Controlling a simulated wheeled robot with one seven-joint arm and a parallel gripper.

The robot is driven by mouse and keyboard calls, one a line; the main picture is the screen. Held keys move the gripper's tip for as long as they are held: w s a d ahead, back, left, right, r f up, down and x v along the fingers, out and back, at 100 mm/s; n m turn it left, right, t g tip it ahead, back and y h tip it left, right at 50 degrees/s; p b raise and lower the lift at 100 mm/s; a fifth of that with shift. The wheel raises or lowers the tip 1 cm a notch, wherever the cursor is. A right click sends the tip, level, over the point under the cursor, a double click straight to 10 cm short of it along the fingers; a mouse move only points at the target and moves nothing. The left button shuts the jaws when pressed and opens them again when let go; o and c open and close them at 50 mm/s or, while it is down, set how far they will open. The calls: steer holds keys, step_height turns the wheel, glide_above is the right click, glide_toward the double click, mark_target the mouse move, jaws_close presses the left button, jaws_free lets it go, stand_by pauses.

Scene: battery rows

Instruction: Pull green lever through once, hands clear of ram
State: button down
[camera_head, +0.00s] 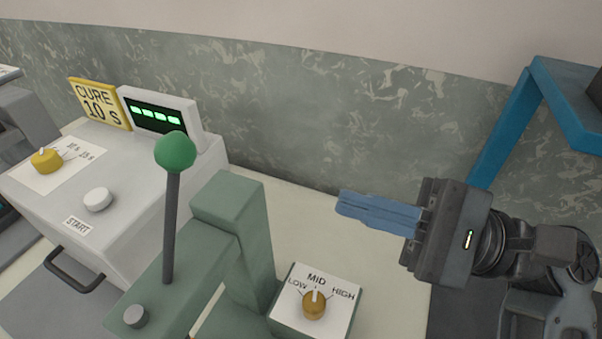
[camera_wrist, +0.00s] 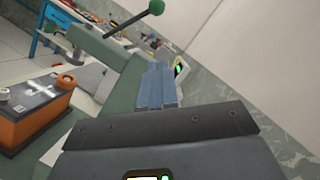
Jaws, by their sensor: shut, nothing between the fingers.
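The green lever (camera_head: 173,205) is a dark rod with a green ball on top. It stands nearly upright on a green press frame (camera_head: 232,215) in the head view. In the wrist view the green ball (camera_wrist: 156,7) shows at the top, with its rod running down to the left. My gripper (camera_head: 342,204) is shut and empty, its blue fingers pointing left. It is to the right of the lever and press, apart from both.
A dial box (camera_head: 330,290) marked LOW, MID, HIGH points to MID. A white cure unit (camera_head: 120,190) with a START button (camera_head: 97,199) stands left. An orange and black battery (camera_wrist: 40,108) shows in the wrist view. A blue shelf frame (camera_head: 508,115) stands at right.

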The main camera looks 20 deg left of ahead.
steer(key=p, duration=0.2)
glide_toward(173, 215)
steer(key=w+a+r, duration=0.2)
steer(key=w+a, duration=0.2)
steer(key=w, duration=0.1)
steer(key=shift+s+a+r+p, duration=0.45)
steer(key=shift+s+a+r, duration=0.5)
steer(key=shift+s+r, duration=0.05)
